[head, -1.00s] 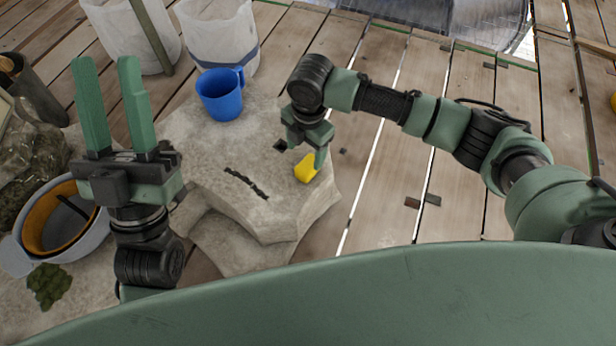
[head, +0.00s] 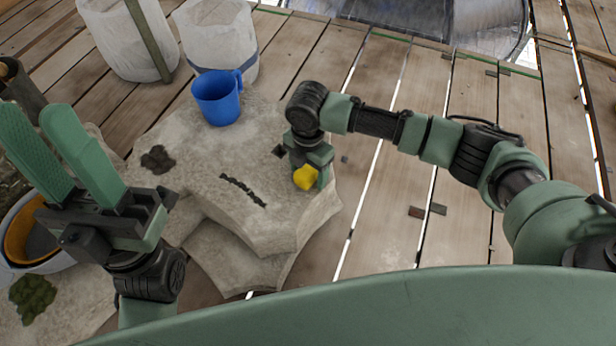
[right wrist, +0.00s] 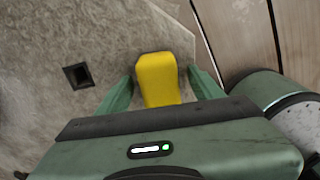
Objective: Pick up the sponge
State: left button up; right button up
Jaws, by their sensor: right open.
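The yellow sponge (head: 306,178) lies on the pale stone block near its right edge. In the right wrist view the sponge (right wrist: 158,78) sits between the two green fingers of my right gripper (right wrist: 160,85), with a narrow gap at its sides. My right gripper (head: 309,170) points down over the stone in the head view, and it is open. My left gripper (head: 50,135) is raised at the left, its two fingers apart with nothing between them.
A blue mug (head: 217,98) stands at the back of the stone block (head: 215,150). A dark square hole (right wrist: 77,76) is left of the sponge. White buckets (head: 125,40) stand behind. A grey tub (head: 30,262) is at the lower left.

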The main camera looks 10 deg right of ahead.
grip_shut()
jog(key=shift+r, duration=0.1)
